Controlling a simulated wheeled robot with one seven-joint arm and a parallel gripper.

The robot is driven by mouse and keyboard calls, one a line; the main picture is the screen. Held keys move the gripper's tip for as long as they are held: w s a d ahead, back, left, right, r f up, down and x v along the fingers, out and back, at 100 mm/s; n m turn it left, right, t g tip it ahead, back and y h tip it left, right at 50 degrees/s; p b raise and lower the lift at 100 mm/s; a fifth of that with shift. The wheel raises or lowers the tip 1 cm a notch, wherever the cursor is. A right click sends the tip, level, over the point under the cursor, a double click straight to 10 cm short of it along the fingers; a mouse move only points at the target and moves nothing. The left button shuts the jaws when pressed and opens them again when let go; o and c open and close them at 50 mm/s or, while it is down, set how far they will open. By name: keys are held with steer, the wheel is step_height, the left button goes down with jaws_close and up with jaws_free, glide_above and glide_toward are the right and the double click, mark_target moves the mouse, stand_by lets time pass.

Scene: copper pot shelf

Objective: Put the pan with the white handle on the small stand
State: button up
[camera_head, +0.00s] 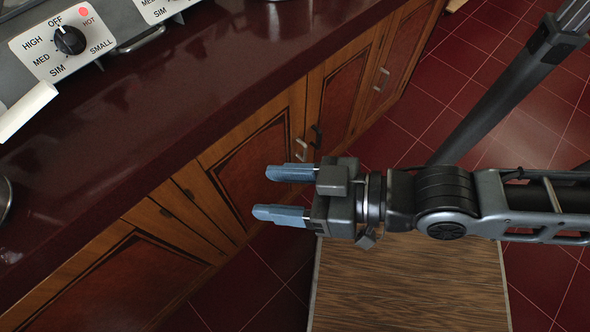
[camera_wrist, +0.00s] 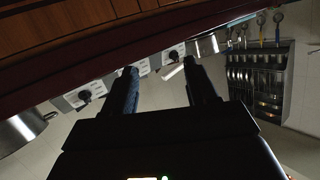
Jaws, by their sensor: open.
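A white handle (camera_head: 25,112) reaches over the dark red counter at the left edge of the head view. The pan body it belongs to is outside that view. In the wrist view a small white bar (camera_wrist: 173,72), probably the same handle, shows between my fingers. My gripper (camera_head: 272,194) is open and empty, in front of the cabinet doors and well apart from the handle. Its fingers also show in the wrist view (camera_wrist: 161,68). A wood-grain top (camera_head: 410,285) lies beneath my arm; I cannot tell whether it is the small stand.
The dark red counter (camera_head: 130,110) has a clear front stretch. A hotplate with a dial (camera_head: 69,40) stands at its back. Wooden cabinets (camera_head: 250,160) with handles are below. A metal pot (camera_wrist: 22,130) and a wall rack (camera_wrist: 262,78) show in the wrist view. Red tiled floor is at right.

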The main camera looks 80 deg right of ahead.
steer(key=s, duration=0.1)
steer(key=s+d+r+n, duration=0.1)
steer(key=s, duration=0.1)
steer(key=s+r+n, duration=0.1)
steer(key=s, duration=0.1)
steer(key=shift+d+r+y, duration=0.1)
steer(key=shift+d+y, duration=0.2)
steer(key=shift+d, duration=0.05)
